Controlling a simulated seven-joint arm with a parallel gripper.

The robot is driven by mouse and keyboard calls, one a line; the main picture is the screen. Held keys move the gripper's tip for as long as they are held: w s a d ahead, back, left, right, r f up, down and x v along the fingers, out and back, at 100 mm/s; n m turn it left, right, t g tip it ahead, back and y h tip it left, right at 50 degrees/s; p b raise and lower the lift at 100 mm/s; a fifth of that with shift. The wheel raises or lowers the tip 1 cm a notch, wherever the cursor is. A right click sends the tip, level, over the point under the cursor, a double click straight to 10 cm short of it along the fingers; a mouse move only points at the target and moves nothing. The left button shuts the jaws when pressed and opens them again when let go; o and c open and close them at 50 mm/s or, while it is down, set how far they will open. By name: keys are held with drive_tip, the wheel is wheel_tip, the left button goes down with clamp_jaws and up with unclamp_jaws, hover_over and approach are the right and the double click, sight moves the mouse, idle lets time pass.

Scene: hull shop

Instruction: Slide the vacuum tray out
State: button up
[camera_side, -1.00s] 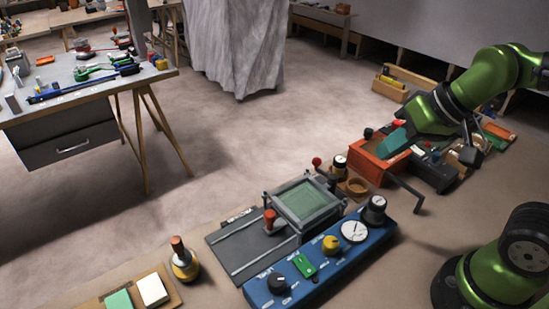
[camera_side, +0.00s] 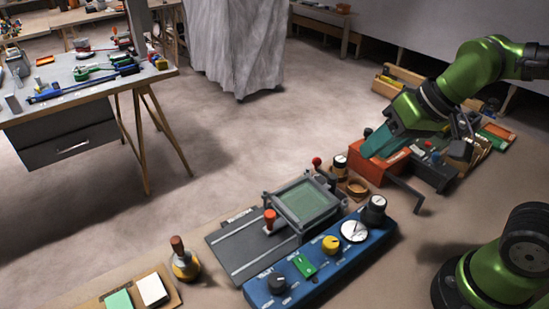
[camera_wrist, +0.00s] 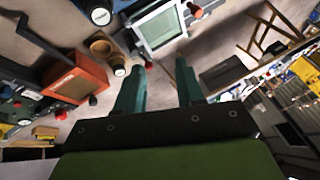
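The vacuum tray, a grey square frame with a pale green panel (camera_side: 306,201), sits at the right end of a dark grey base plate (camera_side: 236,250) with two light rails. A red-topped knob (camera_side: 270,217) stands at its left side. The tray also shows at the top of the wrist view (camera_wrist: 160,29). My gripper (camera_side: 372,143) is in the air above the orange-red box, to the upper right of the tray and apart from it. In the wrist view its two teal fingers (camera_wrist: 160,66) are spread with nothing between them.
A blue control panel (camera_side: 322,262) with dials runs along the tray's front. An orange-red box (camera_side: 372,172) with a dark crank arm (camera_side: 408,194) lies below my gripper. A small black-and-white gauge (camera_side: 340,166) and a red-ball lever (camera_side: 316,162) stand between the box and tray.

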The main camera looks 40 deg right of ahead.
drive_tip(key=w+a+g, duration=0.3)
drive_tip(key=w+a, duration=0.4)
drive_tip(key=m+g+h, duration=0.2)
drive_tip(key=m+h, duration=0.1)
drive_tip(key=m, duration=0.3)
hover_over(270, 213)
wheel_tip(270, 213, down, 2)
wheel_tip(270, 213, down, 16)
drive_tip(key=shift+f, duration=0.1)
drive_tip(key=shift+c, duration=0.3)
clamp_jaws()
